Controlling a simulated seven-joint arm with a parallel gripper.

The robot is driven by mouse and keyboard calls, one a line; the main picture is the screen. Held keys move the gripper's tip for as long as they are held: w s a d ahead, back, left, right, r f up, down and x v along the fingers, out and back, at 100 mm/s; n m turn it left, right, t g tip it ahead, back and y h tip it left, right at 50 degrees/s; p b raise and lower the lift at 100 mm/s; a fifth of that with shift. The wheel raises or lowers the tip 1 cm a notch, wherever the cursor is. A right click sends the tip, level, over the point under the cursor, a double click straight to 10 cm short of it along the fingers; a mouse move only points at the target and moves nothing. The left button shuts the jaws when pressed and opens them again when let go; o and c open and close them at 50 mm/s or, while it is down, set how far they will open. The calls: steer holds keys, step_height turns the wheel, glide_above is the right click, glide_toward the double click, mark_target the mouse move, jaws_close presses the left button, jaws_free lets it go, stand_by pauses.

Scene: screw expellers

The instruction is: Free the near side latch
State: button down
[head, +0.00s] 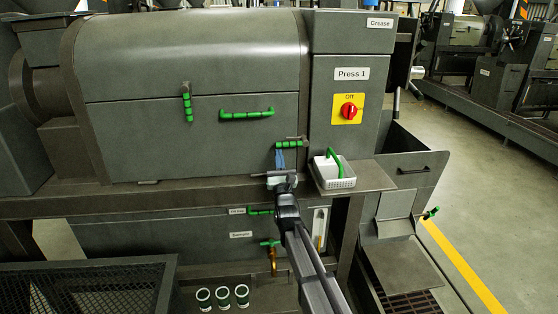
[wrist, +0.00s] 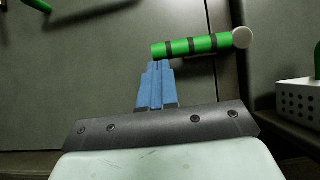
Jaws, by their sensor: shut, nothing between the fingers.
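A latch with a banded green handle (head: 290,143) sits at the lower right of the press's front door (head: 180,140), its handle lying about level. In the wrist view the same handle (wrist: 190,46) points right and ends in a pale round knob. A second green latch (head: 187,106) at the upper left of the door has its handle hanging down. My gripper (head: 280,150) is shut and empty. Its blue fingertips (wrist: 160,66) are just below the left part of the right latch's handle; I cannot tell if they touch it.
A green bar handle (head: 247,114) is on the door between the latches. A white perforated basket (head: 333,172) with a green handle stands on a shelf right of my gripper. A red switch (head: 348,110) is above it. A frame rail (head: 150,200) runs below the door.

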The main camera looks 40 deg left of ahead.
steer(key=shift+r, duration=0.1)
steer(key=shift+s+a+r+m+t+h, duration=0.1)
steer(key=shift+r+m+t+h, duration=0.15)
steer(key=shift+m, duration=0.45)
steer(key=shift+r+m+h, duration=0.1)
steer(key=shift+m+h, duration=0.15)
steer(key=shift+m, duration=0.05)
steer(key=w+d+r+m+h, duration=0.2)
steer(key=r+m+h, duration=0.4)
steer(key=m, duration=0.3)
steer(key=w+d+r+m+t+h, duration=0.1)
steer(key=w+d+r+m+h, duration=0.1)
steer(key=r+m+h, duration=0.4)
steer(key=shift+w+d+m, duration=0.3)
steer(key=shift+m, duration=1.7)
steer(key=shift+w+d+r+t, duration=0.1)
steer(key=shift+r+t, duration=0.05)
steer(key=shift+t, duration=0.1)
